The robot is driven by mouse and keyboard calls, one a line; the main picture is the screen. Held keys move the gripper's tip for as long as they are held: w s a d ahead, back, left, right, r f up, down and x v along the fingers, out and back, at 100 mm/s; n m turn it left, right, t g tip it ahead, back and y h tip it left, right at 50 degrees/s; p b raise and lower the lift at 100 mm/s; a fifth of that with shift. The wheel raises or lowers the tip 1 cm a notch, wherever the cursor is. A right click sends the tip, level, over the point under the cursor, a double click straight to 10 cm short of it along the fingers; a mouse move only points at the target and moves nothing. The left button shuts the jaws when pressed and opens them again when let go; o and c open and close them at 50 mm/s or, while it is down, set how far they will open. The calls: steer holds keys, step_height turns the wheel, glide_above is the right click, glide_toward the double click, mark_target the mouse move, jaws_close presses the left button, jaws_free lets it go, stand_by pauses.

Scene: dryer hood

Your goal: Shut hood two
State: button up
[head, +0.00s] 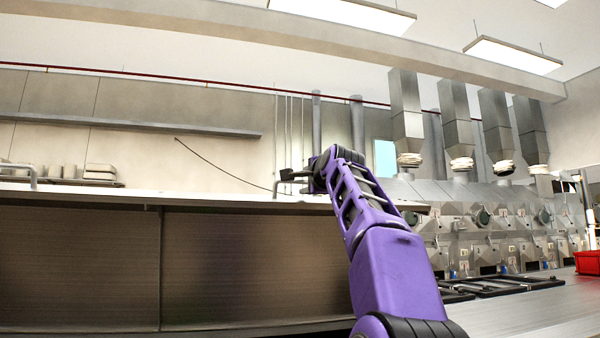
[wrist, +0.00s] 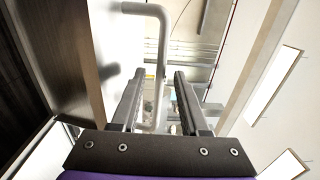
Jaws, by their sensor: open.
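A wide hood with dark, ribbed panels (head: 240,265) and a pale top edge (head: 150,196) fills the left and middle of the head view. I cannot tell from any marking which number it is. A bent grey handle (wrist: 157,45) shows in the wrist view; its long bar runs down between my fingers. My gripper (head: 290,178) is at the right part of the hood's pale edge. In the wrist view my gripper (wrist: 160,78) is open, with one finger on each side of the bar. Contact between fingers and bar cannot be made out.
Another bent handle (head: 22,170) stands at the far left of the pale edge. Behind are a wall shelf (head: 130,126) and stacked pale items (head: 100,172). At right are metal machines (head: 490,230) under ducts, black frames (head: 500,286) on a counter, and a red bin (head: 587,262).

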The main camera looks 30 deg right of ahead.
steer(key=p+x, duration=0.2)
steer(key=x, duration=0.3)
steer(key=shift+p, duration=0.3)
jaws_close()
stand_by(1.1)
